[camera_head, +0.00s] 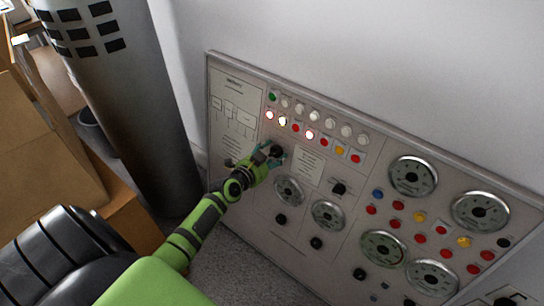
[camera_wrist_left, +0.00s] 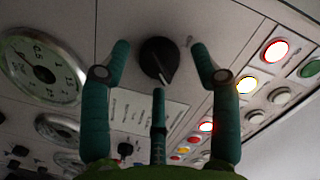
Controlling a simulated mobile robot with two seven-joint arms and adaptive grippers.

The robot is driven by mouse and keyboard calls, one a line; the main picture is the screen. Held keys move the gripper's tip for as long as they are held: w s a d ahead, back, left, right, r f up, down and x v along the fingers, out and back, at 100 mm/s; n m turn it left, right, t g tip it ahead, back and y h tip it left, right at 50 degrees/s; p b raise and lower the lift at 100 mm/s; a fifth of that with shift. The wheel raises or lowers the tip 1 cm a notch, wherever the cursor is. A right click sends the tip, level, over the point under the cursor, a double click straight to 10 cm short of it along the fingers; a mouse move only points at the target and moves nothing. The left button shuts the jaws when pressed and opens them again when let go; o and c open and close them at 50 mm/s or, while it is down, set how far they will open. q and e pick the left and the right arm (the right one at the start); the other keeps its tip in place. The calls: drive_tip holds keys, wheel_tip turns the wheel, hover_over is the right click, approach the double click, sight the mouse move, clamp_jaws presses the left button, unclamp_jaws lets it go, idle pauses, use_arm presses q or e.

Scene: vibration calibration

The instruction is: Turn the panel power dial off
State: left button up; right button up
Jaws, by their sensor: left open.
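The power dial is a black round knob with a pale pointer line, seen between my left fingers in the left wrist view (camera_wrist_left: 159,60). In the head view the dial (camera_head: 276,151) is partly covered by the gripper. My left gripper (camera_head: 272,156) is open at the upper left part of the grey control panel (camera_head: 240,185). In the left wrist view its teal fingers (camera_wrist_left: 160,62) stand on either side of the dial, with visible gaps and a third finger below it. I cannot tell whether any finger touches it. My right gripper is not in view.
Lit red and white buttons (camera_head: 283,121) sit just above the dial. Several gauges (camera_head: 413,176) and small black knobs (camera_head: 316,242) fill the panel's right and lower parts. A metal column (camera_head: 130,90) and cardboard boxes (camera_head: 45,150) stand at left.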

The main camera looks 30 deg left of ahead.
use_arm(q)
drive_tip(key=shift+w, duration=0.15)
drive_tip(key=c, duration=1.1)
drive_tip(key=shift+c, duration=0.2)
